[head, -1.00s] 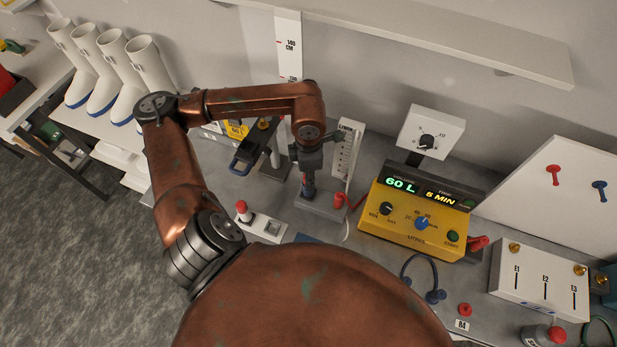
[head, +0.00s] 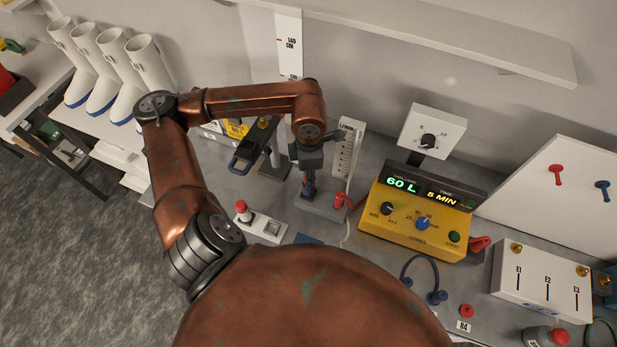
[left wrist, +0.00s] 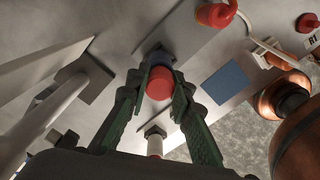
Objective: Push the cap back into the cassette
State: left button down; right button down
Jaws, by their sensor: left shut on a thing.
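My left gripper (head: 308,190) hangs down over a grey block on the bench in the head view. In the left wrist view its green fingers (left wrist: 161,78) are shut around a red round cap (left wrist: 160,84). A dark blue part (left wrist: 159,60) sits just below the red cap, at the grey block (head: 322,206); I take this blue part to be the cassette. Whether the cap touches the blue part fully is hidden by the fingers. My right gripper is not in view.
A red connector with a hose (head: 340,201) is close right of the grey block. A yellow control box (head: 413,222) stands farther right. A white box with a red-topped post (head: 242,210) stands to the left. A wall shelf (head: 430,38) is above.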

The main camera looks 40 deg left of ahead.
pick_arm(q)
jog(key=shift+s+f, duration=0.25)
jog(key=shift+f, duration=0.45)
jog(key=c, duration=2)
grip_release()
jog(key=shift+d, duration=0.1)
jog(key=o, duration=0.4)
jog(key=shift+w, duration=0.25)
jog(key=shift+r, duration=0.1)
notch_tip(320, 180, up, 12)
jog(key=shift+w+r, duration=0.1)
